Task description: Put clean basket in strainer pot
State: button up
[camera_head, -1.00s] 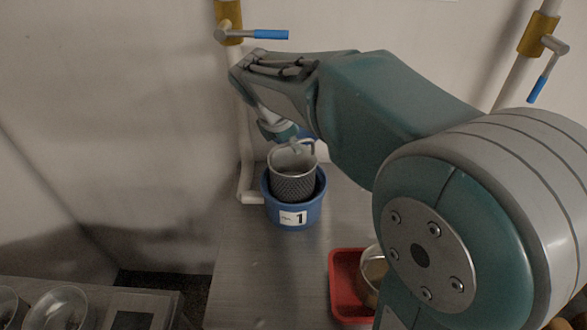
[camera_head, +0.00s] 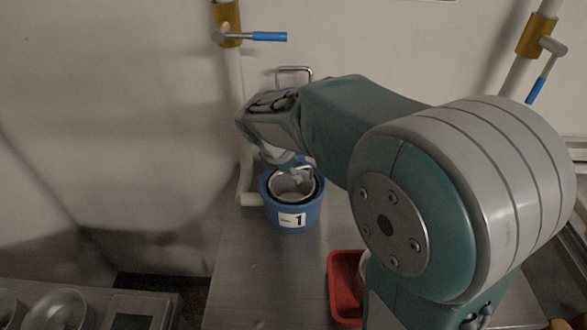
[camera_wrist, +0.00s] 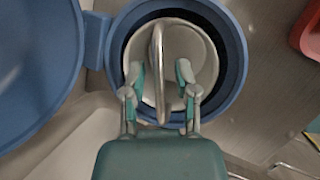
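The clean basket (camera_head: 290,186), a grey metal basket with a loop handle, sits down inside the blue strainer pot (camera_head: 291,218) labelled 1. Only its rim and inside show in the head view. The wrist view shows the basket (camera_wrist: 196,50) from above, with a dark gap between it and the pot's blue rim (camera_wrist: 238,60). My gripper (camera_wrist: 160,75) is over the basket with its two fingers apart. The upright handle (camera_wrist: 157,50) stands between them, with a visible gap on each side. In the head view my gripper (camera_head: 298,174) is at the basket's far rim, partly hidden by my arm.
A red bin (camera_head: 345,290) stands on the metal counter (camera_head: 265,280) at front right, partly behind my arm. A large blue round surface (camera_wrist: 35,70) lies left of the pot in the wrist view. A pipe with a blue-handled valve (camera_head: 268,36) is on the wall behind.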

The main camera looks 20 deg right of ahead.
jog(key=shift+r, duration=0.1)
jog(key=v, duration=1.1)
jog(key=s+d+f+m+t+y, duration=0.1)
jog(key=s+f+m+y, duration=0.1)
jog(key=s+m, duration=0.7)
jog(key=s+d+f+m+t+y, duration=0.1)
jog(key=s+d+m+t+y, duration=0.1)
jog(key=s+m, duration=0.7)
jog(key=shift+s+d+f, duration=0.2)
jog(key=shift+d+f, duration=0.15)
